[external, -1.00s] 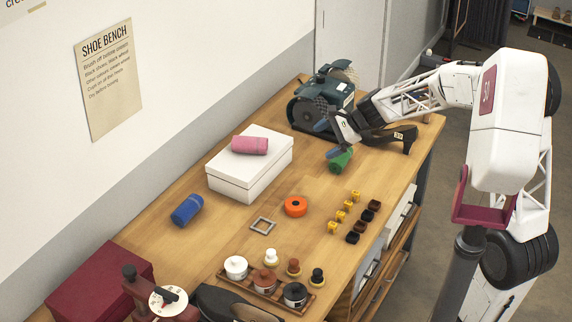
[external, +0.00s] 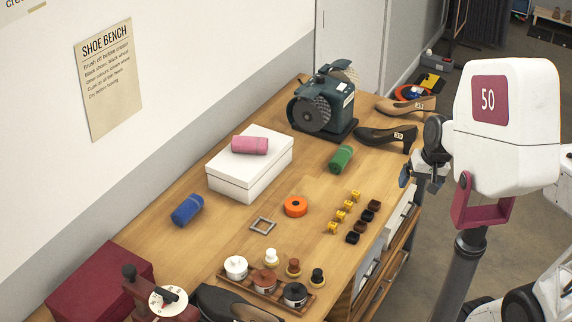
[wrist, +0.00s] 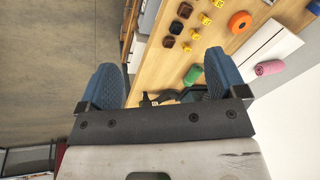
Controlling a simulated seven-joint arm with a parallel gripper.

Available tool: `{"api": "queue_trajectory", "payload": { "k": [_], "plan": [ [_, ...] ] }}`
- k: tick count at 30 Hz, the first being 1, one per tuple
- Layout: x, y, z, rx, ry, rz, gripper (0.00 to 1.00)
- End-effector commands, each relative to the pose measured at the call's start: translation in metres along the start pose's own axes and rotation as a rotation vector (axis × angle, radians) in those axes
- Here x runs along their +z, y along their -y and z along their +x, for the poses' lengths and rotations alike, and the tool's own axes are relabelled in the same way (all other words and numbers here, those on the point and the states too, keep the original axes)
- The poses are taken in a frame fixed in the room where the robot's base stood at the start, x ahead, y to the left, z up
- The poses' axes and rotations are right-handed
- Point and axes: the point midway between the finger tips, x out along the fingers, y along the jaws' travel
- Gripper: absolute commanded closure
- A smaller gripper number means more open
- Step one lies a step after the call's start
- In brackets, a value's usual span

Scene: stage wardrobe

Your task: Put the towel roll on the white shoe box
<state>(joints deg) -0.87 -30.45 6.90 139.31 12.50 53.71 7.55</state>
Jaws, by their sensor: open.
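A white shoe box (external: 240,175) stands on the bench, with a pink towel roll (external: 250,145) lying on its lid. A blue towel roll (external: 187,209) lies on the bench left of the box. A green towel roll (external: 341,158) lies on the bench right of the box. My gripper (external: 421,178) is off the bench's right edge, apart from all the rolls. In the wrist view my gripper (wrist: 164,84) has its two blue fingers spread and empty. The green roll (wrist: 193,75), pink roll (wrist: 270,68) and white box (wrist: 268,43) also show there.
A grinder (external: 322,103) and dark shoe (external: 386,137) stand behind the green roll. An orange ring (external: 295,206), a metal frame (external: 262,225) and several small yellow and dark blocks (external: 356,195) lie in front. A tray of jars (external: 267,291) is nearer.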

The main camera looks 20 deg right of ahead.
Motion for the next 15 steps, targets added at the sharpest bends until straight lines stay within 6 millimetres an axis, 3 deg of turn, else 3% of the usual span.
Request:
{"api": "queue_trajectory", "payload": {
  "k": [6, 15],
  "plan": [
    [0.036, -0.037, -0.009, 0.126, -0.049, -0.163, 0.10],
    [0.049, -0.053, -0.012, 0.184, -0.064, -0.233, 0.10]
  ]
}}
